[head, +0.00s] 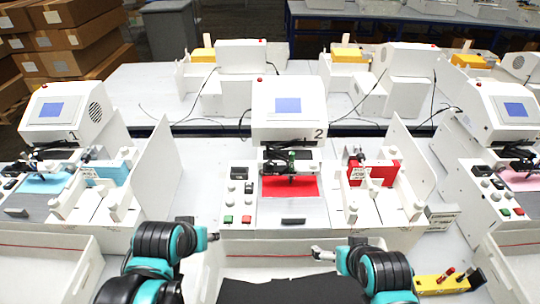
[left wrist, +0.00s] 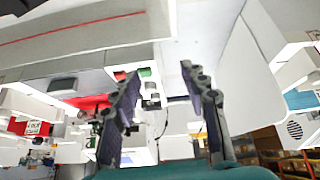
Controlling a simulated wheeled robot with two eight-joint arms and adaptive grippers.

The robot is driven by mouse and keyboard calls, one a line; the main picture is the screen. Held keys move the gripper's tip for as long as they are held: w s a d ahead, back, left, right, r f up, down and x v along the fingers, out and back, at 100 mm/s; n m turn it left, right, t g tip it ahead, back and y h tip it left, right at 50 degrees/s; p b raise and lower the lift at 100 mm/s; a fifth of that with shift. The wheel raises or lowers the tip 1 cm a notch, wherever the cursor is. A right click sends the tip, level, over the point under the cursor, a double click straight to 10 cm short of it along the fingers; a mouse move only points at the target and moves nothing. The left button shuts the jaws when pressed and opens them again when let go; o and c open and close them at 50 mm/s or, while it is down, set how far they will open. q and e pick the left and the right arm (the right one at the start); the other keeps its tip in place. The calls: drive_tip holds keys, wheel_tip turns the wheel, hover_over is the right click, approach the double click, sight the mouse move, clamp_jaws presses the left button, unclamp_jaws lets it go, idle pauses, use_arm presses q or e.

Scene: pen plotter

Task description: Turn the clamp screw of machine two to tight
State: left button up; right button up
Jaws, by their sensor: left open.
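Machine two (head: 290,108) stands in the middle of the head view, white with a blue screen and the number 2. Its pen carriage (head: 291,160), black with a green part, sits over a red sheet (head: 290,187). The clamp screw is too small to make out for certain. My left gripper (head: 213,237) is low in front of the machine's left corner, apart from the carriage. In the left wrist view its two fingers (left wrist: 160,72) are spread with nothing held between them. My right gripper (head: 324,254) is in front of the machine, its fingers too small to read.
Red and green buttons (head: 237,219) and knobs are left of the sheet. A white divider panel (head: 152,170) stands to the left, with machine one (head: 62,118) beyond it. Another machine (head: 500,108) is at right. White trays (head: 45,265) line the front edge. A yellow block (head: 440,284) lies front right.

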use_arm(q)
drive_tip(key=w+d+r+n+g+p, duration=0.1)
drive_tip(key=w+d+r+p, duration=0.1)
drive_tip(key=w+r+p, duration=0.35)
wheel_tip(320, 180, up, 4)
drive_tip(key=n+g+p, duration=0.5)
drive_tip(key=n+p, duration=0.1)
drive_tip(key=p, duration=0.5)
hover_over(270, 163)
drive_tip(key=shift+a, duration=0.15)
drive_tip(key=shift+f, duration=0.2)
drive_tip(key=shift+d+f, duration=0.2)
drive_tip(key=shift+f, duration=0.2)
wheel_tip(270, 163, down, 7)
drive_tip(key=shift+f, duration=0.1)
drive_tip(key=shift+c, duration=0.2)
